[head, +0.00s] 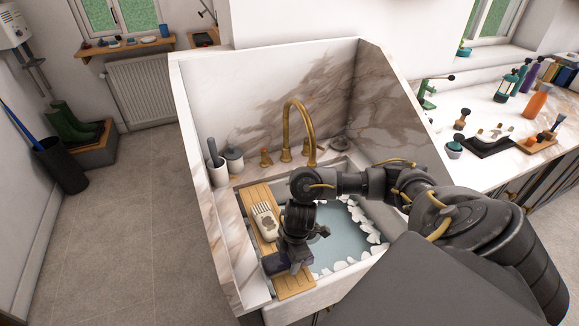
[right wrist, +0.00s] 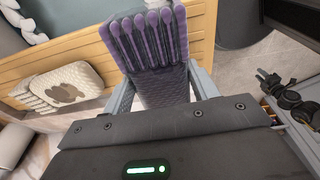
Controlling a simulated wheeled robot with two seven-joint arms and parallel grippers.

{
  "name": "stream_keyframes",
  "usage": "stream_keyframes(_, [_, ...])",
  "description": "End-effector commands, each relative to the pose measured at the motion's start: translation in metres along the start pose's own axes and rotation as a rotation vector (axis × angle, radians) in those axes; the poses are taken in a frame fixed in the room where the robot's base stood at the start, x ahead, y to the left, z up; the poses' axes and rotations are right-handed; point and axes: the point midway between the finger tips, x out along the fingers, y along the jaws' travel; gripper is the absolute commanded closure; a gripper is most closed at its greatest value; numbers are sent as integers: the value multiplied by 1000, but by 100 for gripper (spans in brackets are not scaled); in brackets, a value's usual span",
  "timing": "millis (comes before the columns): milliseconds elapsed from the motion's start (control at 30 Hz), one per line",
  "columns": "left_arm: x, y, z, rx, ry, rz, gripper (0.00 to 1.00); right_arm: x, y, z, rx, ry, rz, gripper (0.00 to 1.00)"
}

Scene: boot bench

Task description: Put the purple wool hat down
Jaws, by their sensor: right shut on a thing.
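The purple wool hat (right wrist: 145,42) shows ribbed between the fingers of my right gripper (right wrist: 157,88) in the right wrist view. The gripper is shut on it. In the head view the hat (head: 275,264) is a dark purple patch at the near end of the wooden board (head: 292,286) across the sink, partly hidden by my right gripper (head: 298,265). I cannot tell whether the hat touches the board. My left gripper is not in view.
A pale knitted item with a brown patch (head: 265,222) lies on the board behind the hat. The sink's foamy water (head: 345,235) is to the right.

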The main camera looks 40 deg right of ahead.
Motion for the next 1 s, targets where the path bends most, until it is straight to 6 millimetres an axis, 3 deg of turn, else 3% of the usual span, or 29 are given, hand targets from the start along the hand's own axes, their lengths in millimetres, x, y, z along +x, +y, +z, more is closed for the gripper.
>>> stream_keyframes(200, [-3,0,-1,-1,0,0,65,27,-2,5,2,-3,-3,64])
stream_keyframes(567, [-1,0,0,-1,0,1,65,32,-2,4,1,-1,-1,64])
stream_keyframes(600, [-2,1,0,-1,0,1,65,32,-2,4,0,-1,-1,39])
stream_keyframes(733, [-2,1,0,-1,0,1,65,31,-2,4,0,-1,-1,22])
stream_keyframes(1000, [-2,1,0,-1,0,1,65,31,-2,4,0,-1,-1,20])
